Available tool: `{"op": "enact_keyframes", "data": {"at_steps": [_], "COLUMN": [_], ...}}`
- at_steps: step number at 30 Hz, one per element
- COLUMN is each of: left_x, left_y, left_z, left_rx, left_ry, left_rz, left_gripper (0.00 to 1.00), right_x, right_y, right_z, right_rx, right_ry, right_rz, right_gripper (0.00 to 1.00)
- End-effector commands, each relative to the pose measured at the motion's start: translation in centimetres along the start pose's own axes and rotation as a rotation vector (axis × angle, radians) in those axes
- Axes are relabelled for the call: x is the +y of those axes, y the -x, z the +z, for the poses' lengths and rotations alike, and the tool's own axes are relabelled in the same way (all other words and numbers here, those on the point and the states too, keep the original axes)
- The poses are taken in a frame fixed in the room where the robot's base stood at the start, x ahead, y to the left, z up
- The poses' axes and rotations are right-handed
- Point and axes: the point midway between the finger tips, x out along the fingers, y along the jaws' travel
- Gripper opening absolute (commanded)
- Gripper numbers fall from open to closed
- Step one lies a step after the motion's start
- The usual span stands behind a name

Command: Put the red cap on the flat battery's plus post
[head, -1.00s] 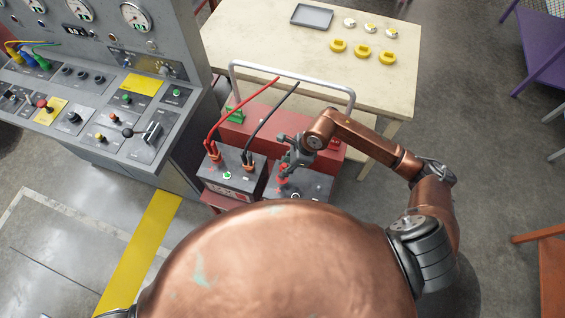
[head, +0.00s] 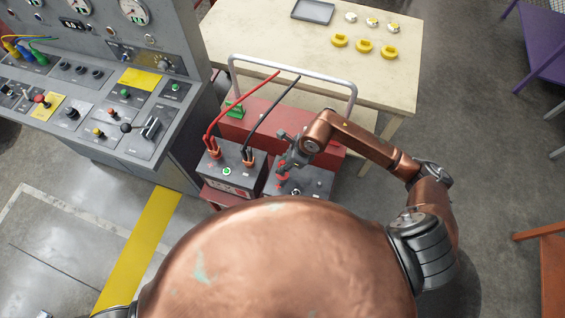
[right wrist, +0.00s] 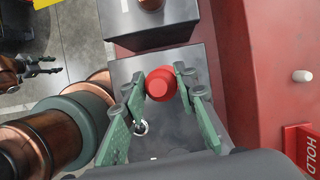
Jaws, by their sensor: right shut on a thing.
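The red cap (right wrist: 160,84) sits between the fingertips of my right gripper (right wrist: 162,84), which is shut on it. In the head view the right gripper (head: 286,163) is above the dark right-hand battery (head: 308,186), with the red cap (head: 282,178) below its fingers. The battery top (right wrist: 170,125) fills the middle of the wrist view; a small pale ring (right wrist: 141,127) shows on it. The plus post is hidden, and I cannot tell whether the cap touches it. My left gripper (right wrist: 46,66) shows at the left of the wrist view, fingers apart, empty.
A second battery (head: 233,178) with red and black cables on copper clamps stands just left. Both are on a red cart (head: 262,122) with a grey tube handle (head: 290,68). A control console (head: 150,160) is left; a pale table (head: 270,45) is behind.

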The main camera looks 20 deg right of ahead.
Motion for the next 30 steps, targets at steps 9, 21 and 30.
{"op": "enact_keyframes", "data": {"at_steps": [9,21,30], "left_x": [-0.1,0.0,0.0], "left_y": [-1.5,-3.7,-4.2], "left_z": [-0.2,0.9,1.1], "left_rx": [0.004,-0.009,-0.011], "left_ry": [-0.002,-0.001,-0.001], "left_rz": [-0.001,-0.001,-0.001], "left_gripper": [0.40,0.40,0.40], "right_x": [0.0,-0.1,0.0], "right_y": [-2.2,-4.6,-5.1], "right_z": [-0.9,-1.9,-2.1], "right_rx": [0.000,0.001,0.000], "right_ry": [0.000,0.001,0.000], "right_rz": [0.002,0.000,0.001], "right_gripper": [0.10,0.10,0.10]}}
